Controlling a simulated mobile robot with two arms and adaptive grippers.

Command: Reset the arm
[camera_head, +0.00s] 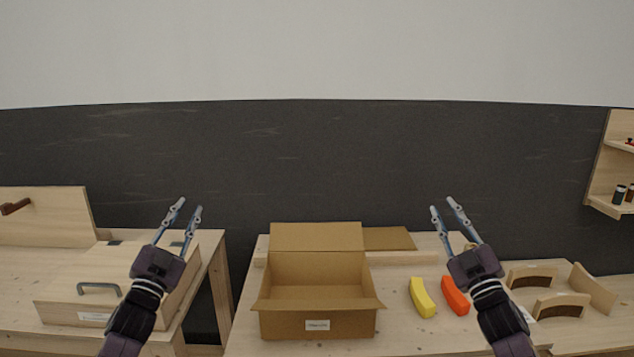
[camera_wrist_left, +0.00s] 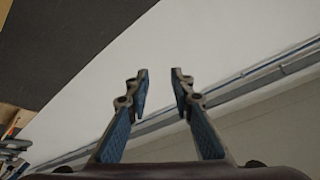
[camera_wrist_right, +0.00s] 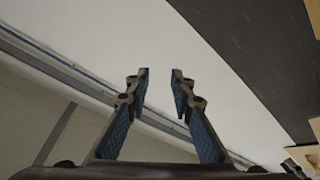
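My left gripper (camera_head: 188,207) is raised at the left in the head view, fingers pointing up and away. Its fingers are apart with nothing between them, as the left wrist view (camera_wrist_left: 160,78) also shows. My right gripper (camera_head: 443,204) is raised at the right in much the same pose. Its fingers are also apart and empty in the right wrist view (camera_wrist_right: 160,78). Neither gripper touches anything. Both wrist views look mostly at wall and ceiling.
An open cardboard box (camera_head: 318,324) stands on the middle table (camera_head: 412,339). A yellow piece (camera_head: 421,297) and an orange piece (camera_head: 455,296) lie right of it. Curved wooden parts (camera_head: 562,305) sit further right. A lidded wooden box (camera_head: 85,265) stands at left. A shelf (camera_head: 607,166) hangs far right.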

